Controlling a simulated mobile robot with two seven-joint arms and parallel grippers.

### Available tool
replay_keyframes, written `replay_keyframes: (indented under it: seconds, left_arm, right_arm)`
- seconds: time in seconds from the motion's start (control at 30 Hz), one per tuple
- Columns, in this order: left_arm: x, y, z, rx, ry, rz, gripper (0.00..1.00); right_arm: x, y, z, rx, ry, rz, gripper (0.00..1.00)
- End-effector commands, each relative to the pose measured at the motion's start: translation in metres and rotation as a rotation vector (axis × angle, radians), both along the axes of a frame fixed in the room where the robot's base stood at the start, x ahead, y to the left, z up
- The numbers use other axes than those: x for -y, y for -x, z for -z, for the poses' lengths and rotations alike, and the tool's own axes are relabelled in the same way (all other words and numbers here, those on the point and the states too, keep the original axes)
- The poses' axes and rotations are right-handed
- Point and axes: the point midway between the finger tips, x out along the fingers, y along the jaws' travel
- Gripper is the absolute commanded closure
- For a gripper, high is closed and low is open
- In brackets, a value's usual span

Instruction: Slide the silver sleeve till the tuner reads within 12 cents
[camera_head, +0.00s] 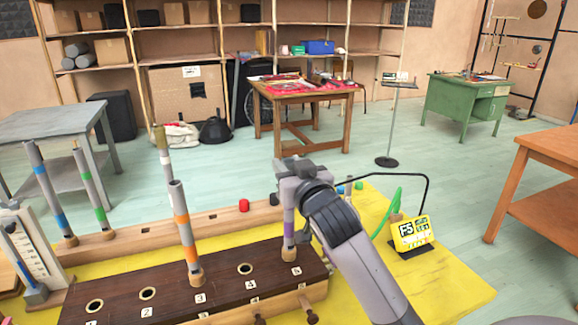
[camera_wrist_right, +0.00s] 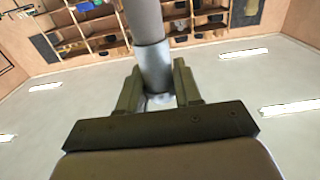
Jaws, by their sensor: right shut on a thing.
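My right gripper (camera_head: 301,172) is over the far right of the dark numbered board (camera_head: 232,284), at the top of a grey tube with a purple band (camera_head: 289,228) in hole 5. In the right wrist view my gripper (camera_wrist_right: 157,88) is shut on the silver sleeve (camera_wrist_right: 153,62), which is around a grey tube (camera_wrist_right: 144,18). The gripper hides the sleeve in the head view. The yellow tuner (camera_head: 411,233) stands right of the board. Its screen shows a large F; the smaller figures are too small to read. My left gripper is out of view.
An orange-banded tube (camera_head: 184,234) stands in hole 3; holes 1, 2 and 4 are empty. Blue-banded (camera_head: 49,193) and green-banded (camera_head: 91,191) tubes stand behind at left. A red cap (camera_head: 244,205) is on the rear rail. A green cable (camera_head: 384,211) runs beside the tuner.

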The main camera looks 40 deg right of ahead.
Motion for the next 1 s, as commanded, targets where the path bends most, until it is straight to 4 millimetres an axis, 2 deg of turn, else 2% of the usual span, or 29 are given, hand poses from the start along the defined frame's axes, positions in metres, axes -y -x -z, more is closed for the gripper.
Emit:
replay_keyframes:
  seconds: [0.23, 0.27, 0.33, 0.73, 1.0]
  left_arm:
    - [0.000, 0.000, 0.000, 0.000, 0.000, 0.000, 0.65]
    - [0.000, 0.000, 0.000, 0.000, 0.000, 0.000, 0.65]
    - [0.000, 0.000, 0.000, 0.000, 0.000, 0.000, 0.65]
    - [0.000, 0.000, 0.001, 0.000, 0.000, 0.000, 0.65]
    - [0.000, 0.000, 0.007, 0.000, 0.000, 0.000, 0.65]
  right_arm:
    - [0.000, 0.000, 0.001, -0.002, 0.000, 0.000, 0.95]
    - [0.000, 0.000, 0.001, -0.002, 0.000, 0.000, 0.60]
    - [0.000, 0.000, 0.001, -0.001, 0.000, 0.000, 0.37]
    - [-0.001, 0.005, 0.001, 0.000, 0.000, 0.000, 0.37]
    - [-0.009, 0.036, 0.003, -0.001, -0.002, -0.001, 0.37]
